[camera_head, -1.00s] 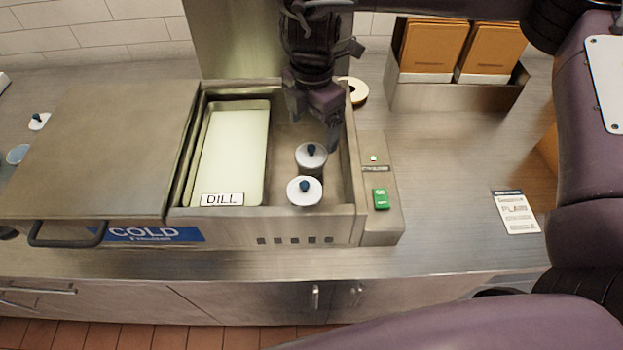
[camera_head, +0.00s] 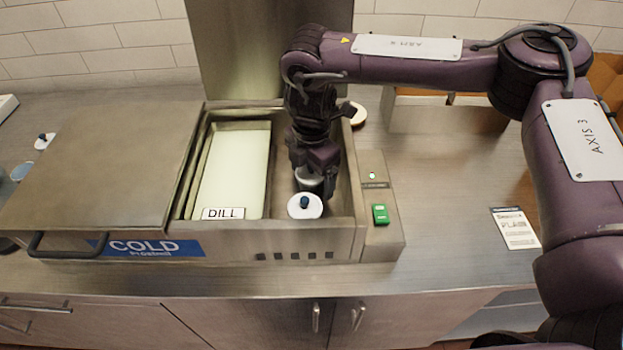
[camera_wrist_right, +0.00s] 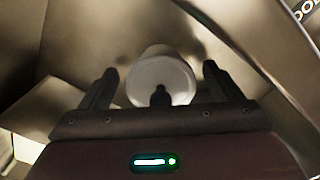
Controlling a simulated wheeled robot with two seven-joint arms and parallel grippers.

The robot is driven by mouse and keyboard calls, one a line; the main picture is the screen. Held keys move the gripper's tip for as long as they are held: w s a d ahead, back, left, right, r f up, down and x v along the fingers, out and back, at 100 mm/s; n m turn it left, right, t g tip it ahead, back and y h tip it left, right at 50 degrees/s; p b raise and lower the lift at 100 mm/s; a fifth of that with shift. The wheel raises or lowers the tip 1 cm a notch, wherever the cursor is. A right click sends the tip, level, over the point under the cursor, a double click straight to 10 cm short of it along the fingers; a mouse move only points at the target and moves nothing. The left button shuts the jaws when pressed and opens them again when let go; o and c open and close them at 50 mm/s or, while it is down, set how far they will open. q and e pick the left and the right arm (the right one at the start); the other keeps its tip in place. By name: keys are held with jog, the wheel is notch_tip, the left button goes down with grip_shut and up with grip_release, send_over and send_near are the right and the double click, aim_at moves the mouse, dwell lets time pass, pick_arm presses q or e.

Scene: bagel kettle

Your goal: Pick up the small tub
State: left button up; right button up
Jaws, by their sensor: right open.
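The front tub (camera_head: 305,207) shows clearly in the head view. The rear tub (camera_head: 309,180) is mostly hidden behind my right gripper (camera_head: 314,188). My right gripper points down into the bay, open, with its fingers around or just above the rear tub. In the right wrist view a white tub (camera_wrist_right: 160,75) lies between the two spread fingers (camera_wrist_right: 160,85), with a visible gap on each side. My left gripper is out of view.
The cold box (camera_head: 205,248) has walls close around the bay. A pale tray labelled DILL (camera_head: 236,165) lies left of the tubs. A closed metal cover (camera_head: 100,170) is further left. The counter right of the green switch (camera_head: 380,214) is mostly clear.

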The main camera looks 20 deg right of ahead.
jog(key=shift+c, duration=0.4)
jog(key=shift+s, duration=0.1)
jog(key=c, duration=1)
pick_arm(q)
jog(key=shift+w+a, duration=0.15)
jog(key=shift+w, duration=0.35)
pick_arm(e)
jog(key=shift+c, duration=0.5)
jog(key=shift+r, duration=0.15)
jog(key=shift+r, duration=0.6)
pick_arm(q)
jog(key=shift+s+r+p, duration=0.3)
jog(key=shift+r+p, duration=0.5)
pick_arm(e)
notch_tip(320, 180, up, 19)
jog(key=shift+f, duration=0.15)
